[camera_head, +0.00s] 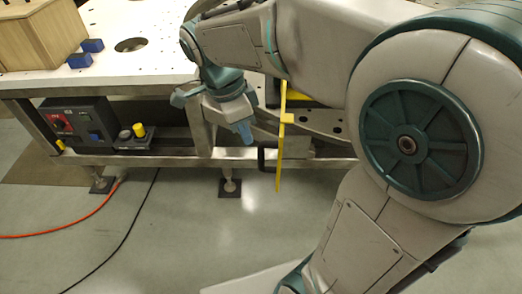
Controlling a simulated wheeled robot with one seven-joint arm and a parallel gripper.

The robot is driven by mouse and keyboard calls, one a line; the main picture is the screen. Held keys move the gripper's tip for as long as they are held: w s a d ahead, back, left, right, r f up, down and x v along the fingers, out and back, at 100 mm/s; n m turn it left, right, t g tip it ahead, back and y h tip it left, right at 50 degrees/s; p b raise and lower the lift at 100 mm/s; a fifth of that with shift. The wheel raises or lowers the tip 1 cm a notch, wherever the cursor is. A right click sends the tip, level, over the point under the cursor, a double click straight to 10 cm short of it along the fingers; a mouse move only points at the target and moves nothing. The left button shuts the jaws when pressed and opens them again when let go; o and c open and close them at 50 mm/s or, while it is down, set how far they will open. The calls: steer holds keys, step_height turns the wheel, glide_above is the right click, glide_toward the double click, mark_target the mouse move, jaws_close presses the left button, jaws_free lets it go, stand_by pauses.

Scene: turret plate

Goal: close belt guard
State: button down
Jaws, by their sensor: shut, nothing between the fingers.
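A narrow yellow panel (281,150), which looks like the belt guard seen almost edge-on, stands out from the front of the table and hangs below its edge. A dark handle (262,158) sticks out on its left side. The guard looks swung open, though my arm hides its upper part and hinge. My gripper (244,132) is shut and empty, pointing down just left of the guard and above the handle. A gap to the handle shows in the picture; the depth between them is hard to tell.
The pale metal table (165,64) has holes and bears a wooden box (40,35) and blue blocks (92,45). A control box (80,122) with knobs sits under its left front. Table legs and a low rail run below. Orange and black cables cross the otherwise open floor (190,235).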

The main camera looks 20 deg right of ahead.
steer(key=d+f+m+g+h, duration=0.1)
steer(key=d+f+m, duration=0.4)
steer(key=f, duration=0.5)
steer(key=shift+s+f+p, duration=0.3)
steer(key=shift+f, duration=0.1)
stand_by(0.4)
